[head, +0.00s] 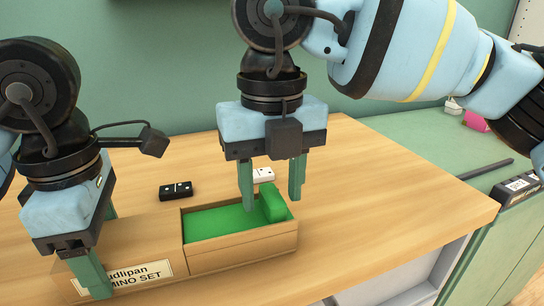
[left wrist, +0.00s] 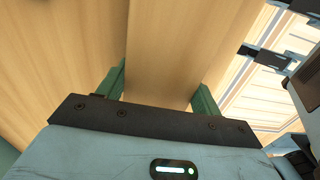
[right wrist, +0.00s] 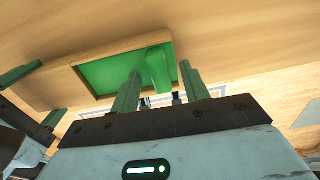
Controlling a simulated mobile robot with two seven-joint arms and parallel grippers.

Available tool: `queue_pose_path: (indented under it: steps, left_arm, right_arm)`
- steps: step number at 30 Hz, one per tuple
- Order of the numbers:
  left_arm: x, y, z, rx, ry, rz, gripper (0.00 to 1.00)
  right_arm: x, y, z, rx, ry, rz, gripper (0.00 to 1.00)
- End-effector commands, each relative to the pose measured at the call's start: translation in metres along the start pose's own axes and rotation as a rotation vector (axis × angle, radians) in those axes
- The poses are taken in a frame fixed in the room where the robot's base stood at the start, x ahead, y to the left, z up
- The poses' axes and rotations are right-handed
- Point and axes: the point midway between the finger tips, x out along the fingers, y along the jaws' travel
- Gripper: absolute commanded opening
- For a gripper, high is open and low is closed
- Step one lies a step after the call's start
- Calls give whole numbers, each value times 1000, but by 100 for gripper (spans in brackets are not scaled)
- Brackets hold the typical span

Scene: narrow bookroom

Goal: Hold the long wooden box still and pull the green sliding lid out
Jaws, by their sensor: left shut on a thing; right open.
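The long wooden box (head: 240,247) lies on the table, with a "DOMINO SET" label on its front side. My left gripper (head: 106,255) is shut across its left part; the left wrist view shows the box (left wrist: 165,50) between the fingers. The green lid (head: 215,222) shows as a flat panel inside the wooden rim at the right part, with a raised green block (head: 272,203) at its right end. It also shows in the right wrist view (right wrist: 110,70). My right gripper (head: 271,198) is open, pointing down, its fingers on either side of the block; contact cannot be told.
A black domino (head: 175,190) and a white domino (head: 264,175) lie on the table (head: 400,190) behind the box. The table is clear to the box's right. A green counter (head: 430,135) with a pink object (head: 475,122) and a dark rod (head: 485,169) stands further right.

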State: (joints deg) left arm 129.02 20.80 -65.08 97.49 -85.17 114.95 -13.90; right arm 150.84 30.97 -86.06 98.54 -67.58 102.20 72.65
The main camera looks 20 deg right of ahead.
Motion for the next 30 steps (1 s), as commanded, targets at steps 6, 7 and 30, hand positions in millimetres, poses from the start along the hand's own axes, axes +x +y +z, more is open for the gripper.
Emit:
queue_pose_path:
  steps: [6,7,30]
  left_arm:
    - [0,0,0,0,0,0,37]
    - [0,0,0,0,0,0,37]
    - [0,0,0,-1,0,0,37]
  right_arm:
    - [6,0,0,0,0,0,45]
    - [6,0,0,0,0,0,45]
    - [6,-5,0,1,-1,0,0]
